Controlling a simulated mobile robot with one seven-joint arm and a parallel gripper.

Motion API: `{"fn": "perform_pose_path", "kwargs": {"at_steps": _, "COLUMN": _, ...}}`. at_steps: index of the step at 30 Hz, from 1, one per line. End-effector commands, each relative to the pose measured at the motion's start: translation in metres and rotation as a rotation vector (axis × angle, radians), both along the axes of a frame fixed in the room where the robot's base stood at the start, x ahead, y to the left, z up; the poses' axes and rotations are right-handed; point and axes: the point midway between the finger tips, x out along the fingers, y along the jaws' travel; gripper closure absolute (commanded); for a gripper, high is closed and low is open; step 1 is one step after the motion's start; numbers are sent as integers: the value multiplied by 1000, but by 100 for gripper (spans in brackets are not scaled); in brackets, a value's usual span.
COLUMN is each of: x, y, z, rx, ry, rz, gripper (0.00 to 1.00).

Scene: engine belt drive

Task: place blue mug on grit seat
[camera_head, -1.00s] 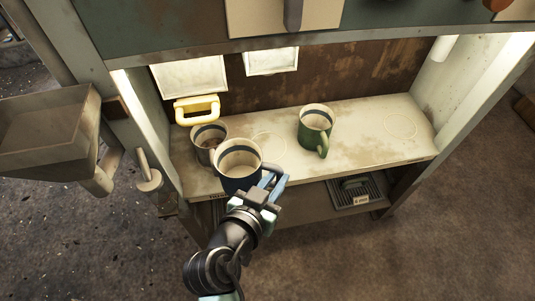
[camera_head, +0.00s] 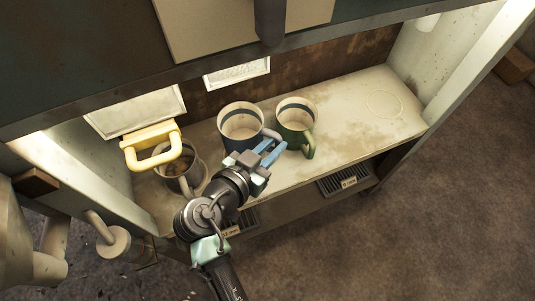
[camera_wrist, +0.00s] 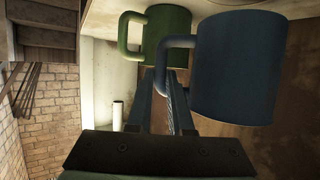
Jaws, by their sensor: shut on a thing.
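The blue mug (camera_head: 238,132), dark blue with a cream inside, is upright in my gripper (camera_head: 270,152), whose blue fingers are shut on its handle. In the wrist view the mug (camera_wrist: 238,70) is at the right, its handle running to the fingers (camera_wrist: 163,85). It is over the middle of the shelf (camera_head: 345,125), left of the green mug (camera_head: 296,116); I cannot tell its exact height. A faint ring outline (camera_head: 383,104) is bare on the shelf's right part. No label reading grit shows; the shelf under the blue mug is hidden.
A dark grey mug (camera_head: 182,172) stands at the shelf's left, with a yellow handle-shaped thing (camera_head: 153,147) near it. The green mug (camera_wrist: 168,32) is close beside the blue one. Side walls and an upper panel (camera_head: 110,60) enclose the shelf. Its right part is free.

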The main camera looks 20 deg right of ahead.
Motion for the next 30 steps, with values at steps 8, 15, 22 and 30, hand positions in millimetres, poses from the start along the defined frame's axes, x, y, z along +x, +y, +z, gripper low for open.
{"fn": "perform_pose_path", "kwargs": {"at_steps": 8, "x": 0, "y": 0, "z": -30, "rx": -1, "ry": 0, "rz": 0, "gripper": 100}}
{"fn": "perform_pose_path", "kwargs": {"at_steps": 15, "x": 0, "y": 0, "z": -43, "rx": 0, "ry": -3, "rz": 0, "gripper": 100}}
{"fn": "perform_pose_path", "kwargs": {"at_steps": 22, "x": 0, "y": 0, "z": -47, "rx": 0, "ry": -3, "rz": 0, "gripper": 100}}
{"fn": "perform_pose_path", "kwargs": {"at_steps": 30, "x": 0, "y": 0, "z": -45, "rx": 0, "ry": -2, "rz": 1, "gripper": 51}}
